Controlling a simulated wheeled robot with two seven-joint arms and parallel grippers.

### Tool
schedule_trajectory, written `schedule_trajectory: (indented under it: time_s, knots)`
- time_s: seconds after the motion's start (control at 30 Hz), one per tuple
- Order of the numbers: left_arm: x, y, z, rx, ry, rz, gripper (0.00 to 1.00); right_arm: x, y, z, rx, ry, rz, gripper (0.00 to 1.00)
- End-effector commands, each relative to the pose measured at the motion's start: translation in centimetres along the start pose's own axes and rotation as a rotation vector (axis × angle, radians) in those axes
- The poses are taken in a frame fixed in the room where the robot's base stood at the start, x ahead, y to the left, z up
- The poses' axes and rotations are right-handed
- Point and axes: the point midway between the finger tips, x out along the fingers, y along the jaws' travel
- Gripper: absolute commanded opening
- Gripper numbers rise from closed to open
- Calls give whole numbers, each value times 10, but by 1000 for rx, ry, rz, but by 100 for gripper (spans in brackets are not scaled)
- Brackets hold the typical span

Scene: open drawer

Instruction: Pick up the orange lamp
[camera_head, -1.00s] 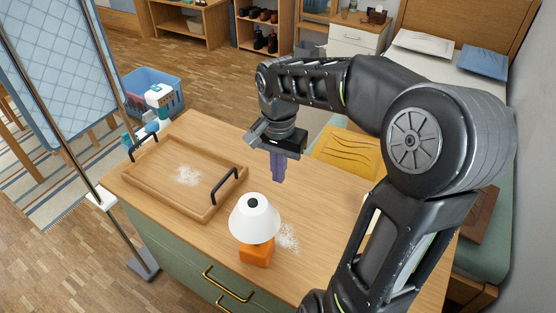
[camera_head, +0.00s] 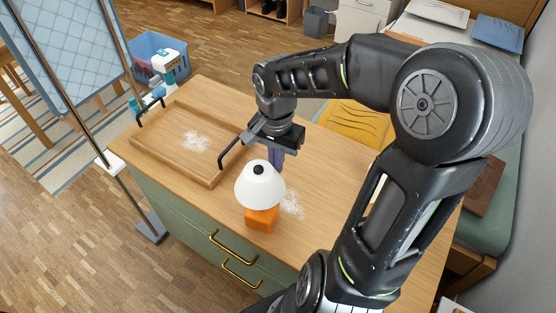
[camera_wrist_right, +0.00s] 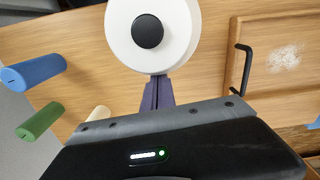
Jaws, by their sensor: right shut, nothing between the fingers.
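The orange lamp stands upright on the wooden top of the drawer cabinet, with a white shade (camera_head: 260,186) and an orange block base (camera_head: 261,219). In the right wrist view its round white shade (camera_wrist_right: 152,58) with a dark cap shows from above, and the base is hidden under it. My right gripper (camera_head: 276,160) points down just behind the lamp, its purple fingers shut and empty, partly hidden by the shade. In the right wrist view the fingertips (camera_wrist_right: 157,82) are at the shade's edge; whether they touch it I cannot tell. My left gripper is out of view.
A wooden tray (camera_head: 146,144) with black handles and white powder lies left of the lamp. Blue (camera_wrist_right: 36,72) and green (camera_wrist_right: 40,121) cylinders show in the wrist view. A white-and-teal bottle (camera_head: 168,66) stands beyond the tray.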

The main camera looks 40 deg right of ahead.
Motion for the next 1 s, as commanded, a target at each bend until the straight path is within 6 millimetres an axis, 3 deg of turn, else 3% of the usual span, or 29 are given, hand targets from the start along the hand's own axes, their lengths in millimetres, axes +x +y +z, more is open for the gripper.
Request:
schedule_trajectory:
  time_s: [0.2, 0.3, 0.73, 1.0]
  knots:
    - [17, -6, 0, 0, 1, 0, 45, 4, 0, 40, -5, 0, 1, 0]
    - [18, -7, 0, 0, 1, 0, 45, 2, 0, 50, -3, -1, 2, 0]
    - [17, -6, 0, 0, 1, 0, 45, -3, 0, 50, 0, -1, 2, 0]
    - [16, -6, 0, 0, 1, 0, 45, -38, 0, 49, 0, 2, -1, 0]
